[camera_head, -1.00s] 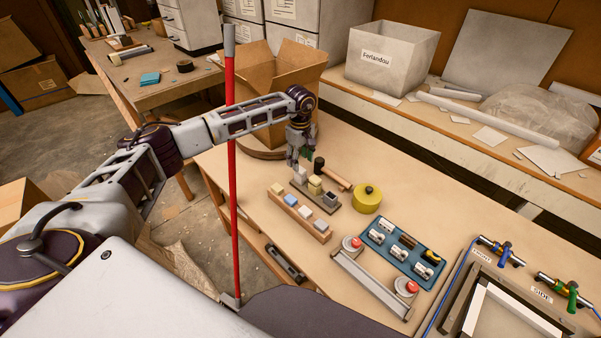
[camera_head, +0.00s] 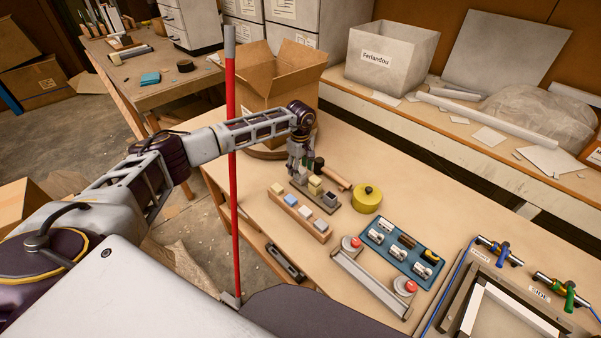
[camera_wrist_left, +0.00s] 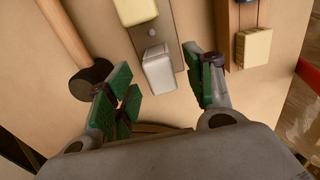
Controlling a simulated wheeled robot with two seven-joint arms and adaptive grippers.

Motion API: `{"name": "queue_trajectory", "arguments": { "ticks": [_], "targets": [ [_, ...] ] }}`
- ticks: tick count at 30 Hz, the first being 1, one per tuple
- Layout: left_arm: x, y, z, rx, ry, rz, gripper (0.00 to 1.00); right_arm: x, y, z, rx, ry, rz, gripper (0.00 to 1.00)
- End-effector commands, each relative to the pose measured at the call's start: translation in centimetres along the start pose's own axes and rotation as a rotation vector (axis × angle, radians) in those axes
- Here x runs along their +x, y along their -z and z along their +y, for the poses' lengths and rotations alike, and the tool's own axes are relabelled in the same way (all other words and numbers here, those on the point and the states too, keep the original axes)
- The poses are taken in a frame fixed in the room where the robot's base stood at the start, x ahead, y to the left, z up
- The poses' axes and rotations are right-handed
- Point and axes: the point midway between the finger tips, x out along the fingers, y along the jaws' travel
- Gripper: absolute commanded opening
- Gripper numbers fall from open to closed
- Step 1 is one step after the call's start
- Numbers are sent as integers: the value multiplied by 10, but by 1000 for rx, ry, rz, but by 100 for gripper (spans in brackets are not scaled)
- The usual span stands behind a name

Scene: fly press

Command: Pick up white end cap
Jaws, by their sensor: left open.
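The white end cap (camera_wrist_left: 158,69) sits at the near end of a dark strip holder (camera_wrist_left: 154,34) in the left wrist view. My left gripper (camera_wrist_left: 162,78) is open, with its green-padded fingers on either side of the cap. No clear contact with the cap shows. In the head view the left gripper (camera_head: 299,168) is low over the far left end of the holder and hides most of the cap. My right gripper is not in view.
A cream block (camera_wrist_left: 137,10) sits beside the cap on the holder. A mallet (camera_wrist_left: 72,45) lies left of the gripper, close to the left finger. A wooden rack of blocks (camera_head: 302,218), a yellow round tin (camera_head: 367,199) and a blue tray (camera_head: 402,248) stand nearby.

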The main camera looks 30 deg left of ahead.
Motion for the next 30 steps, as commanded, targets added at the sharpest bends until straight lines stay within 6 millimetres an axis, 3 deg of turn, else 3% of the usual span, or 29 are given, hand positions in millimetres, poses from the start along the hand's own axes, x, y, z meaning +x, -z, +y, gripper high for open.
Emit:
{"name": "queue_trajectory", "arguments": {
  "ticks": [7, 15, 30],
  "targets": [
    [0, 0, 0, 0, 0, 0, 52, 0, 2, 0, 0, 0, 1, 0],
    [0, 0, 0, 0, 0, 0, 18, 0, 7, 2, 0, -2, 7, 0],
    [-7, 0, 0, 0, -1, 1, 15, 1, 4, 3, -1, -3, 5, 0]
  ]
}}
